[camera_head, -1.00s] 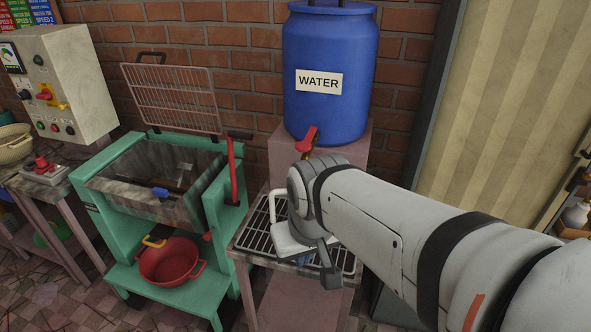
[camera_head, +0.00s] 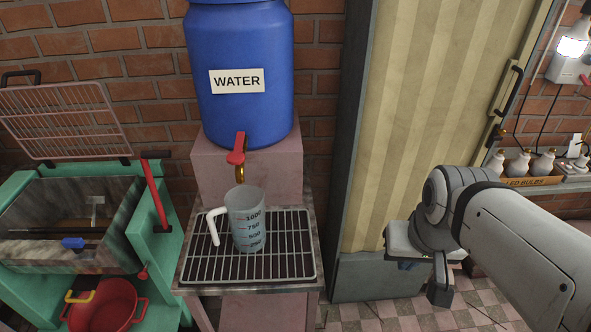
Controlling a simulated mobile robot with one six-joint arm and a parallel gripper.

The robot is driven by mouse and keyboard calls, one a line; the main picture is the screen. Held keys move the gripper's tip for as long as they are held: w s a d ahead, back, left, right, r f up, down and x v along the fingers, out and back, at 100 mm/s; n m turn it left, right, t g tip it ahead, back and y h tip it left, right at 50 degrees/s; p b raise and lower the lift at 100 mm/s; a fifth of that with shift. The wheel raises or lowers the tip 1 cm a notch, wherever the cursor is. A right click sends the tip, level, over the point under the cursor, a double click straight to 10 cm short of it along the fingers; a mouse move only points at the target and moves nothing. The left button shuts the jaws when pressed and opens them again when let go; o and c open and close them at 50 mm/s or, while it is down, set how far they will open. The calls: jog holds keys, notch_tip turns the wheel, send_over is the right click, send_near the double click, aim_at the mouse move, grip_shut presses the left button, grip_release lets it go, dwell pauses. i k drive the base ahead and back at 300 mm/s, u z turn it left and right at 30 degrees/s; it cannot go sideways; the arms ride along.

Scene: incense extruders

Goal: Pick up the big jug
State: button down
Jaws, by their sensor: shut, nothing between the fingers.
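The big jug (camera_head: 249,226) is a grey, translucent measuring jug with marks up to 1000 and a white handle (camera_head: 214,226) on its left. It stands upright on a wire rack (camera_head: 198,262), just below the red-handled tap (camera_head: 237,150) of the blue water barrel. I cannot tell whether anything is in it. My gripper (camera_head: 408,264) is well to the right of the jug, apart from it, in front of the striped door. It is shut and empty.
The blue barrel (camera_head: 240,50) labelled WATER stands on a pinkish block (camera_head: 275,170) behind the rack. A green-framed machine (camera_head: 165,240) with a red pot (camera_head: 103,305) is at the left. A striped door (camera_head: 400,120) and a shelf with a box of bulbs (camera_head: 530,180) are at the right.

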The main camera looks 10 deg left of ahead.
aim_at(238, 224)
jog(key=z, duration=0.25)
jog(key=k, duration=0.7)
jog(key=u, duration=1.05)
jog(key=i, duration=1)
jog(key=z, duration=0.75)
jog(key=k, duration=0.65)
jog(key=z, duration=0.05)
